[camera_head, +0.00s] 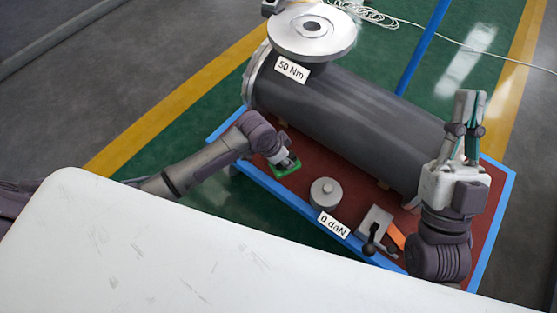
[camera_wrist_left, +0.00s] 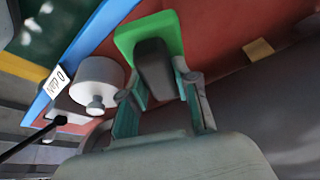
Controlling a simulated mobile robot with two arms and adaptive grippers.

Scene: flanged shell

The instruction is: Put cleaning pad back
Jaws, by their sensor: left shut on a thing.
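The cleaning pad is a green pad with a dark handle; its green edge (camera_head: 283,171) shows low over the red tabletop near the blue front edge. In the left wrist view, the pad (camera_wrist_left: 128,38) and its dark handle (camera_wrist_left: 153,62) are in front of my fingers. My left gripper (camera_head: 289,161) is shut on the handle, its teal fingers (camera_wrist_left: 157,85) on either side. I cannot tell whether the pad touches the table. My right gripper (camera_head: 471,93) is raised over the table's right end, fingers up, with a narrow gap and nothing between them.
The dark flanged shell (camera_head: 350,110) lies across the table behind my left gripper. A grey knobbed weight (camera_head: 325,193) stands right of the pad, near the "0 daN" label (camera_head: 333,224). A white surface (camera_head: 150,250) fills the foreground.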

